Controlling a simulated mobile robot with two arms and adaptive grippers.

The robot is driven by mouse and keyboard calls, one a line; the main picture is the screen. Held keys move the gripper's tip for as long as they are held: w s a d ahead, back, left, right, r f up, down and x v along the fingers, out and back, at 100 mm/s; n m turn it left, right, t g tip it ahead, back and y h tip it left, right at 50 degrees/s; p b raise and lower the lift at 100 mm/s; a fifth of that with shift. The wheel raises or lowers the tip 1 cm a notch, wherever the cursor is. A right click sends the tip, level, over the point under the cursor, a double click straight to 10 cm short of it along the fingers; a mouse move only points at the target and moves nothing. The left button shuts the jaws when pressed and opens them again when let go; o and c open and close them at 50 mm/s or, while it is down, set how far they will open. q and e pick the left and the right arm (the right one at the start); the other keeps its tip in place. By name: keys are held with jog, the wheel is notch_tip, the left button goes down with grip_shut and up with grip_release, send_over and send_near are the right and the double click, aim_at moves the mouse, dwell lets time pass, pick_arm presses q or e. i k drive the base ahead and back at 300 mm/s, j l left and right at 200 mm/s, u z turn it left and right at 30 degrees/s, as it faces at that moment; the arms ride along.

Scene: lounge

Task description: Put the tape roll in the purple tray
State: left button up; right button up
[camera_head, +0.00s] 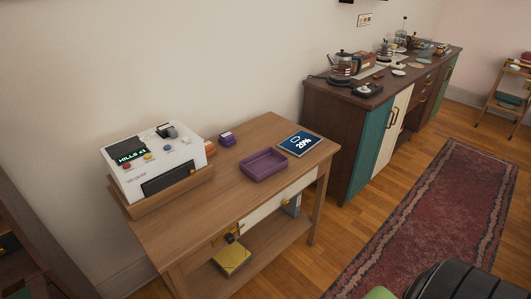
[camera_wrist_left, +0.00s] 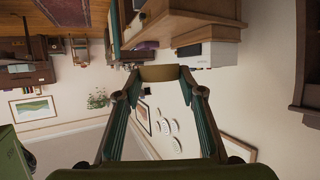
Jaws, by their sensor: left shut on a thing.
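The purple tray (camera_head: 263,166) lies on the wooden table, and its inside looks empty. In the left wrist view my left gripper (camera_wrist_left: 160,75) is shut on a tan, band-like thing (camera_wrist_left: 160,72), which looks like the tape roll seen edge-on. It is held in the air between the fingertips, with the room upside down behind it. The left gripper does not show clearly in the head view. My right gripper is in neither view.
On the wooden table (camera_head: 185,225) stand a white label machine (camera_head: 155,160), a small purple block (camera_head: 227,139) and a blue sign (camera_head: 300,143). A yellow box (camera_head: 232,259) lies on the lower shelf. A cabinet (camera_head: 370,125) with kettles stands beyond.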

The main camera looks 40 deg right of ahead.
aim_at(271, 163)
jog(key=i+l+u, duration=0.1)
jog(key=l+u, duration=0.25)
jog(key=l, duration=0.85)
jog(key=l+u, duration=0.3)
jog(key=l, duration=0.9)
jog(key=l+u, duration=0.2)
jog(key=l, duration=0.65)
jog(key=l+u, duration=0.25)
jog(key=l, duration=0.6)
jog(key=k+l+u, duration=0.2)
jog(key=l, duration=0.6)
jog(key=i+l, duration=0.1)
jog(key=l, duration=0.45)
jog(key=i+u, duration=0.05)
